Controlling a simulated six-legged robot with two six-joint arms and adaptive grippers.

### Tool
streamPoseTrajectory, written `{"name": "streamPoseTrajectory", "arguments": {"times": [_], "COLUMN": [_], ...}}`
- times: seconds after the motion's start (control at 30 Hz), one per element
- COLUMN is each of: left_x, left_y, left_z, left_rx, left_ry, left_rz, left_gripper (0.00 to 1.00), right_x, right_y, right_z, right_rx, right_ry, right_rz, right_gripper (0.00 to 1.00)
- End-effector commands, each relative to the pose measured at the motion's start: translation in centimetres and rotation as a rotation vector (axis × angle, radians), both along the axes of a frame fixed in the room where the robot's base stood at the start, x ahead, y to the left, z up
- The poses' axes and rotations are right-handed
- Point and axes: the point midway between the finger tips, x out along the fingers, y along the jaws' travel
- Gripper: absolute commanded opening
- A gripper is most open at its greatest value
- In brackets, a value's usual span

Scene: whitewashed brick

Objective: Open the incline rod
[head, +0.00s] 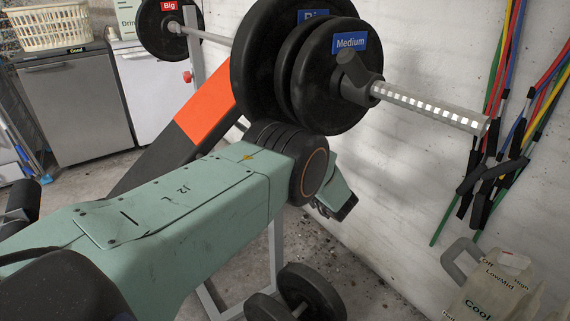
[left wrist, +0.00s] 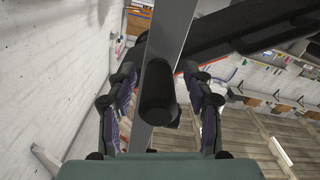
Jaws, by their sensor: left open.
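A dark cylinder (left wrist: 157,92), which may be the end or grip of the incline rod, points toward the camera in the left wrist view. It stands in front of a grey metal post (left wrist: 172,35). My left gripper (left wrist: 160,76) is open, with one finger on each side of the cylinder; I cannot tell whether either touches it. In the head view only part of my left gripper (head: 338,207) shows, beyond my green arm, below the weight plates. The cylinder is hidden there. My right gripper is not in view.
A barbell with black plates (head: 335,75) labelled Medium and Big sits just above my left arm. A black and orange bench pad (head: 205,115) slopes behind it. Dumbbells (head: 310,290) lie below. The white brick wall (head: 400,130) and hanging coloured bands (head: 500,130) are at right.

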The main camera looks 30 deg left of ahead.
Motion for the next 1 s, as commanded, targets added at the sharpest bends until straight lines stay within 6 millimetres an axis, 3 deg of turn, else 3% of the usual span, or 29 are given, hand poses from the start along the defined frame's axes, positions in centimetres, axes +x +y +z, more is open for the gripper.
{"name": "streamPoseTrajectory", "arguments": {"times": [0.27,0.87,1.0], "left_x": [0.24,0.19,0.2], "left_y": [-0.14,-0.1,-0.09], "left_z": [0.03,0.04,0.05], "left_rx": [0.0,0.0,0.001], "left_ry": [0.0,-0.001,-0.001], "left_rz": [-0.002,-0.001,-0.001], "left_gripper": [0.52,0.02,0.0], "right_x": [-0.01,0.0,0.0], "right_y": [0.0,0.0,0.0], "right_z": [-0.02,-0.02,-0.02], "right_rx": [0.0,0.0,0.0], "right_ry": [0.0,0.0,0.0], "right_rz": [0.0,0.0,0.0], "right_gripper": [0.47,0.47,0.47]}}
